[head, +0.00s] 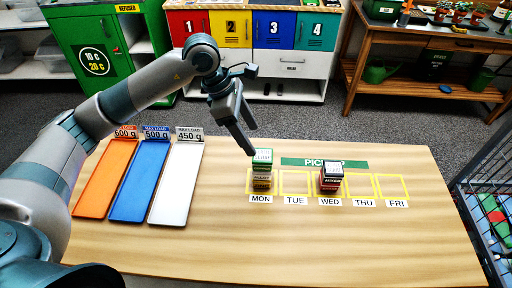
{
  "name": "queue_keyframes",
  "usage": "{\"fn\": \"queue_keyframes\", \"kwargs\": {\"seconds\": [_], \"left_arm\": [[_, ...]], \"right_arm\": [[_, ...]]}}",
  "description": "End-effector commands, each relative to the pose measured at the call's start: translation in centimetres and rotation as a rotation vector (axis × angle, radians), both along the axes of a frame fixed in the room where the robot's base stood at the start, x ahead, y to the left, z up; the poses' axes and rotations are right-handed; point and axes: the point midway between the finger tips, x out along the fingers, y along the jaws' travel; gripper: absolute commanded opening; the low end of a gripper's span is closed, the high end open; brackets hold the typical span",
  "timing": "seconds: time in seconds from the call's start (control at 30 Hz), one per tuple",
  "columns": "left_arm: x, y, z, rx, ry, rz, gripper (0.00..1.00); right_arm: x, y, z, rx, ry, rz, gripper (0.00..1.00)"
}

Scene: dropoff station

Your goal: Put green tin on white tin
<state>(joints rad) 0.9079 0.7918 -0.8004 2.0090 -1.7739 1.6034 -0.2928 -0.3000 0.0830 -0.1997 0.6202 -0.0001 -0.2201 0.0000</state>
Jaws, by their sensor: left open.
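A green tin (262,157) with a pale label tops a small stack in the MON square. A brown-orange tin (262,182) sits at the bottom of that stack. A second stack stands in the WED square, with a white-topped tin (333,169) above a dark red and black one (329,184). Whether this top tin is white all over is too small to tell. My left gripper (252,140) is open and empty, its fingers pointing down just above and left of the green tin. My right gripper is out of view.
Orange (105,180), blue (140,180) and white (176,185) trays lie at the table's left. The TUE (295,183), THU (361,185) and FRI (393,186) squares are empty. A wire cage (485,200) stands beyond the right edge. The table front is clear.

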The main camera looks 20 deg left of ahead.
Motion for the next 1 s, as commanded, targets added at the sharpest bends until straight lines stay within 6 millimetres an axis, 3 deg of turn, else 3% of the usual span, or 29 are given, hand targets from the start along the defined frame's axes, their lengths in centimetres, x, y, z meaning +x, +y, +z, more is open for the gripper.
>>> {"fn": "queue_keyframes", "kwargs": {"seconds": [0.3,1.0], "left_arm": [[-0.2,0.9,2.2,0.0,0.0,0.001,0.64],[-0.2,0.9,2.2,0.0,0.0,0.001,0.64]], "right_arm": [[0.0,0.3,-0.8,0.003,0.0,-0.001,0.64],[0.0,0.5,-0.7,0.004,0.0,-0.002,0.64]]}}
